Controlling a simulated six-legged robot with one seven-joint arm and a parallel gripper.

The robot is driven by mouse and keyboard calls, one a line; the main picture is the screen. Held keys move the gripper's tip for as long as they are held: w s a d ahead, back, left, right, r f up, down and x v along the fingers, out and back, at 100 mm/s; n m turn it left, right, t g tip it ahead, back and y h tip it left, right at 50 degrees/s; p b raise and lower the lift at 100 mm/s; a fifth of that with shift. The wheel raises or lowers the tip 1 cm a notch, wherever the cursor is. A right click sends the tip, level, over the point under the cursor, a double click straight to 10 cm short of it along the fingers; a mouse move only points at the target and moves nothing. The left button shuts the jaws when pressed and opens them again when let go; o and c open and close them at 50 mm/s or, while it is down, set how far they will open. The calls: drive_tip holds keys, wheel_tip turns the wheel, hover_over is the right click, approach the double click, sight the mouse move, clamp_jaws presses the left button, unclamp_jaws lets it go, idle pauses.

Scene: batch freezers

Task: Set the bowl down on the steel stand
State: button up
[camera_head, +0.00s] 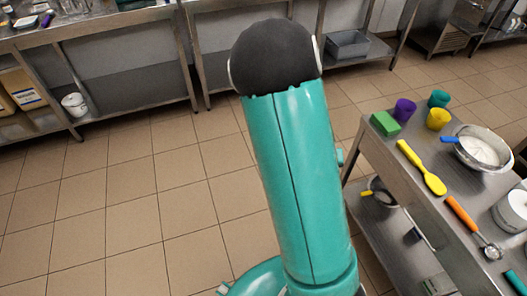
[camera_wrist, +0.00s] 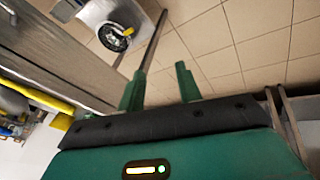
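A steel bowl (camera_head: 502,162) with white contents and a blue-handled tool in it rests on the steel table at the right of the head view. No separate steel stand can be told with certainty; the steel table (camera_head: 405,182) has a lower shelf. My gripper (camera_wrist: 160,87) shows in the wrist view with its two green fingers apart and only floor seen between them. It holds nothing. In the head view my arm fills the middle and my gripper is hidden.
On the table are a green block (camera_head: 385,123), purple cup (camera_head: 404,109), yellow cup (camera_head: 438,119), teal cup (camera_head: 439,98), yellow spatula (camera_head: 423,168), orange-handled scoop (camera_head: 462,213) and white container (camera_head: 513,210). Steel benches (camera_head: 120,17) line the back. Tiled floor at left is clear.

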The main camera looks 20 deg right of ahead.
drive_tip(key=w+a+r+n+t+y, duration=0.3)
drive_tip(key=a+r+y, duration=0.2)
drive_tip(key=a+r, duration=1.2)
drive_tip(key=s+a+r+n+t, duration=0.1)
drive_tip(key=s+a+r+n, duration=0.1)
drive_tip(key=s+a+r, duration=0.7)
wheel_tip(320, 180, up, 5)
drive_tip(key=shift+s+a+f+n+h, duration=0.2)
drive_tip(key=shift+s+a+n+h, duration=0.15)
drive_tip(key=shift+s, duration=0.8)
drive_tip(key=shift+d, duration=0.15)
